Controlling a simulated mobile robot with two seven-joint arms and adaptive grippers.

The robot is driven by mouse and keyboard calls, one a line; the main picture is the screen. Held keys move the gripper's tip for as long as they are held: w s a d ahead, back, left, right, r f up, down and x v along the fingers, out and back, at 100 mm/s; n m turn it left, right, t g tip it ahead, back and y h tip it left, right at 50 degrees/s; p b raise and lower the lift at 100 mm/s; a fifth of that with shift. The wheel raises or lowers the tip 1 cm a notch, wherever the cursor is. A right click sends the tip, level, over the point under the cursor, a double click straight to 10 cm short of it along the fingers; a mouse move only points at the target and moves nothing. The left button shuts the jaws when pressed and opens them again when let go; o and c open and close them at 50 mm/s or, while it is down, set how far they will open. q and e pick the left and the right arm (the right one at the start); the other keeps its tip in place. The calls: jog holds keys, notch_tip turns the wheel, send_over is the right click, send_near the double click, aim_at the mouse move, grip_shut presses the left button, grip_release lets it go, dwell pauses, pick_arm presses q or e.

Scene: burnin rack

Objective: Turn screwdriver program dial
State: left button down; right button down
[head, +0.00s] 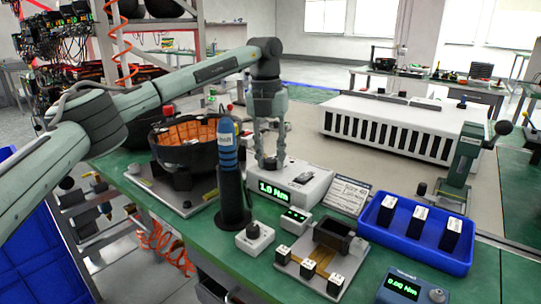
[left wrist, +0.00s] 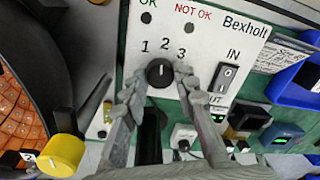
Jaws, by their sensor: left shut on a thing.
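The screwdriver controller is a white box (head: 302,188) on the green bench, with a green display reading 1.0 Nm in the head view. My left gripper (head: 269,162) reaches down onto the box. In the left wrist view its two fingertips (left wrist: 158,80) are shut on the dial, one on each side. My right gripper is not in view.
A blue-and-black screwdriver (head: 228,165) stands upright left of the box. A black bowl with orange contents (head: 188,138) stands behind it. In front are a fixture (head: 325,250) and small white-topped blocks. A blue tray (head: 400,240) with black blocks and a green press (head: 462,160) are right.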

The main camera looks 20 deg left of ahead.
aim_at(268, 160)
pick_arm(q)
jog(key=shift+m, duration=0.6)
jog(key=c, duration=1.2)
grip_release()
jog(key=r, duration=1.2)
jog(key=shift+a, duration=0.35)
